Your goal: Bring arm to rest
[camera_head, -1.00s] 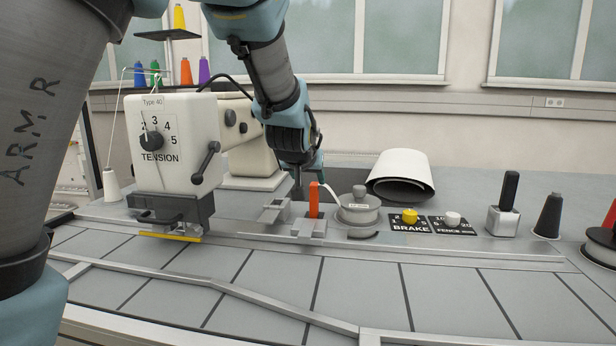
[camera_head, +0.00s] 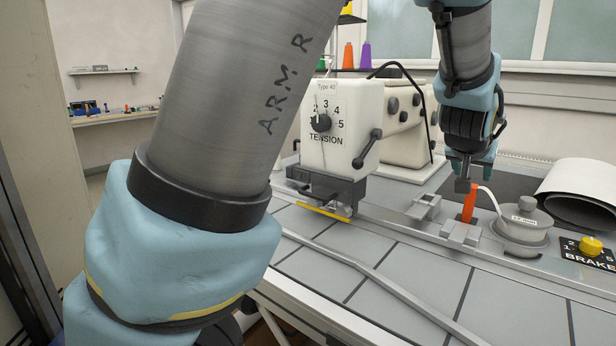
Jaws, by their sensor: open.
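My arm (camera_head: 240,95) fills the left and centre of the head view, and its far end reaches down at the right. My gripper (camera_head: 464,184) is open and points down at the sewing machine table. It appears just above and beside an upright orange tab (camera_head: 468,206) on a metal guide. I cannot tell whether it touches the tab; its fingers are small and partly dark.
A white sewing machine (camera_head: 342,120) with a tension dial stands left of my gripper. A spool with white tape (camera_head: 521,232), a yellow brake knob (camera_head: 591,246) and a white roll (camera_head: 585,190) are at right. The grey tabletop (camera_head: 420,270) in front is clear.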

